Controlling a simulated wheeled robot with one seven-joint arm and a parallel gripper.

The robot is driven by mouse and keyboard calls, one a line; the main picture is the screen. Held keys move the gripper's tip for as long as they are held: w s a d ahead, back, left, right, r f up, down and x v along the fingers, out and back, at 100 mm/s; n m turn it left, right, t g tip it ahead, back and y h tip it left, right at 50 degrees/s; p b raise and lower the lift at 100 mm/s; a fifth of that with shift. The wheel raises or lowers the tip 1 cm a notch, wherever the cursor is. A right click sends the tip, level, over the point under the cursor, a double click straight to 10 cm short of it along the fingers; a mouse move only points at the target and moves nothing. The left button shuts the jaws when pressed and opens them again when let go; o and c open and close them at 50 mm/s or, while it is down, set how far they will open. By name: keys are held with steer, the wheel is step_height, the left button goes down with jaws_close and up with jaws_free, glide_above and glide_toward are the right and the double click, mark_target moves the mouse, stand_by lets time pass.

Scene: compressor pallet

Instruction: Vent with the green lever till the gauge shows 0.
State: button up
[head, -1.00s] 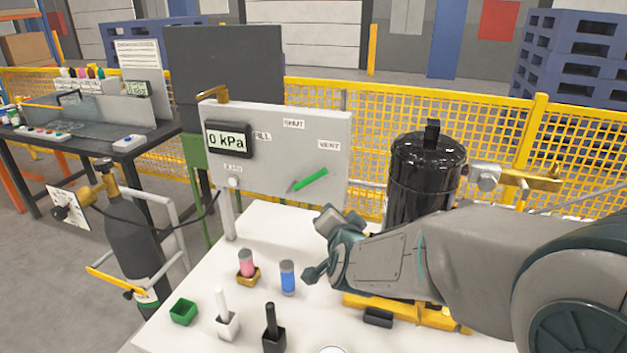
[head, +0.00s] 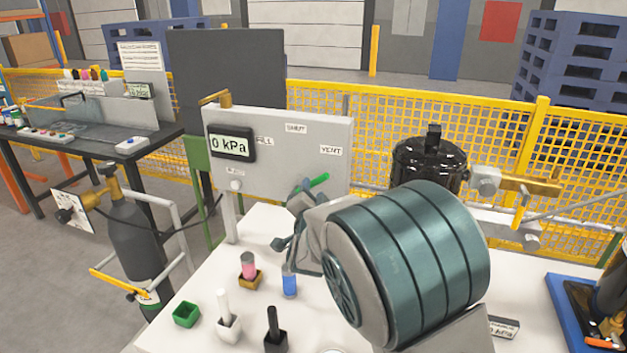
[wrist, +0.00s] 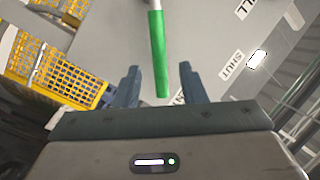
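The green lever (head: 319,180) is on the grey panel (head: 275,128), its free end angled up to the right toward the VENT label (head: 331,150). The gauge (head: 231,144) on the panel reads 0 kPa. My gripper (head: 285,217) is in front of the panel, just below and left of the lever, with my arm hiding part of the view. In the wrist view the green lever (wrist: 158,55) points in between the two spread fingers of my gripper (wrist: 160,85). The fingers are open and neither is seen touching it.
A black tank (head: 428,162) stands right of the panel, partly behind my arm. On the white table (head: 195,340) are a pink cylinder (head: 248,264), a blue cylinder (head: 289,281), and small green, white and black holders. A yellow mesh fence (head: 385,120) runs behind.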

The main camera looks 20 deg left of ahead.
mark_target(314, 185)
steer(key=shift+p+x, duration=0.4)
steer(key=shift+x, duration=2.05)
jaws_close()
